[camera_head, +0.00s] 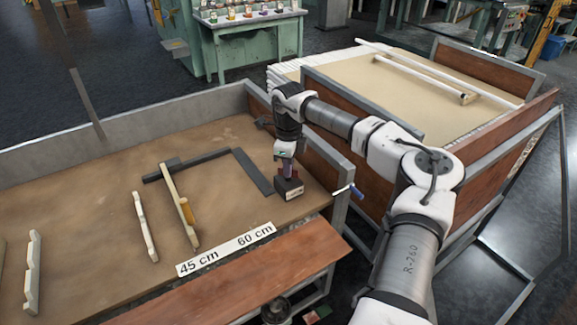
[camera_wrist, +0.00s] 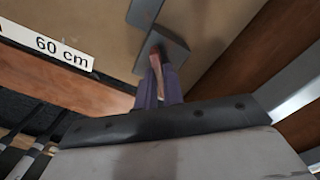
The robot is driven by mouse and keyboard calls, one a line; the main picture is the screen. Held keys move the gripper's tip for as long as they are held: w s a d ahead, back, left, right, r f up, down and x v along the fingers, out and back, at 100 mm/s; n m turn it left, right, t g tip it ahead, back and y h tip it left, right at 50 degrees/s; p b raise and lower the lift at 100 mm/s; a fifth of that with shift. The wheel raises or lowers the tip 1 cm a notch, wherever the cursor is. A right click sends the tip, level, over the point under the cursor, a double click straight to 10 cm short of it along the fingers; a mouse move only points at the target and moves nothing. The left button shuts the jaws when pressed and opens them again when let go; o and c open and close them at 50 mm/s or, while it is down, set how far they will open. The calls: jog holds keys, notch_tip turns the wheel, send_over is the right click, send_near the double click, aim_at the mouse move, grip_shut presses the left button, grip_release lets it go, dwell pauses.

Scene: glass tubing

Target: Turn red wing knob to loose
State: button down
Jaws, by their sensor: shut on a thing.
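The red wing knob (camera_wrist: 156,62) shows in the wrist view as a narrow reddish piece between the two fingers of my gripper (camera_wrist: 158,80). My gripper is shut on it. The knob sits at a dark grey block (camera_wrist: 176,50), partly hidden by the fingers. In the head view my gripper (camera_head: 288,172) points down onto the dark block (camera_head: 289,190) at the table's right side, and the knob is mostly hidden there. I cannot tell the knob's exact turn angle.
A "45 cm 60 cm" scale strip (camera_head: 226,249) lies along the table's front edge. A dark L-shaped bar (camera_head: 250,172) and several pale notched rails (camera_head: 145,226) lie on the tabletop. A brown wooden side panel (camera_head: 330,163) borders the right.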

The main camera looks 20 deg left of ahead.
jog(key=n, duration=0.4)
jog(key=shift+n, duration=0.4)
jog(key=n, duration=0.4)
jog(key=shift+n, duration=0.3)
jog(key=shift+a, duration=0.1)
jog(key=c, duration=1.5)
grip_release()
jog(key=shift+r, duration=0.1)
notch_tip(320, 180, up, 14)
jog(key=shift+f+b, duration=0.15)
jog(key=shift+b, duration=0.45)
